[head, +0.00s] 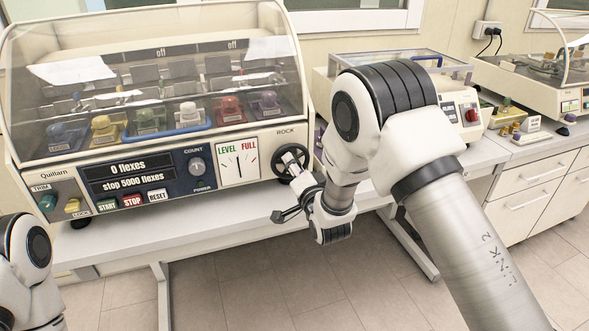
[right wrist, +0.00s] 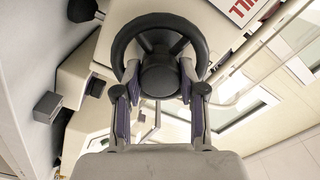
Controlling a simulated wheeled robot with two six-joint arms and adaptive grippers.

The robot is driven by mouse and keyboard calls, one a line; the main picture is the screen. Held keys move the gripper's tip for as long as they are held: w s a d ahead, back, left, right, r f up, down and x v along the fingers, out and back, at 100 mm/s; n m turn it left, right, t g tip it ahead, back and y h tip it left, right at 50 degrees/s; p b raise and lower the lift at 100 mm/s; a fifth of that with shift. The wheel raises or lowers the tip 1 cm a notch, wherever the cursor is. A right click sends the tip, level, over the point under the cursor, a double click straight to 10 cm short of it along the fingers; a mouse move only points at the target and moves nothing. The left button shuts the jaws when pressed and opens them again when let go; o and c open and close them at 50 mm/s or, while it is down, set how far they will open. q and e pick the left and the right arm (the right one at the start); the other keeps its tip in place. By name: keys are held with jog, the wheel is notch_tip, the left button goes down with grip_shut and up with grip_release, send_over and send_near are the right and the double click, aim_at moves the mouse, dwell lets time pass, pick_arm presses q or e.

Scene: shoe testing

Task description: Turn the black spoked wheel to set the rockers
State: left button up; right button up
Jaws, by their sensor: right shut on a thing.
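The black spoked wheel (head: 278,168) sits at the right end of the machine's front panel, under the word ROCK. My right gripper (head: 293,160) is at the wheel. In the right wrist view the wheel (right wrist: 122,42) fills the top middle, and the gripper's two fingers (right wrist: 160,88) close on either side of its hub. The gauge (head: 238,163) marked LEVEL and FULL is left of the wheel, its needle close to upright. The rockers are behind the clear hood and hard to tell apart. Part of my left arm shows at the lower left, its gripper out of frame.
The clear hood (head: 150,75) covers several coloured shoe forms in the machine. The panel carries START, STOP and RESET buttons (head: 132,200) and a COUNT knob (head: 196,166). Other machines stand on the benches to the right. The floor before the bench is clear.

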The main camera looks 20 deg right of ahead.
jog(key=shift+r, duration=0.25)
jog(key=o, duration=1.1)
jog(key=shift+o, duration=0.2)
jog(key=shift+w+f, duration=0.1)
jog(key=shift+f, duration=0.1)
jog(key=s, duration=1.2)
jog(key=shift+d, duration=0.25)
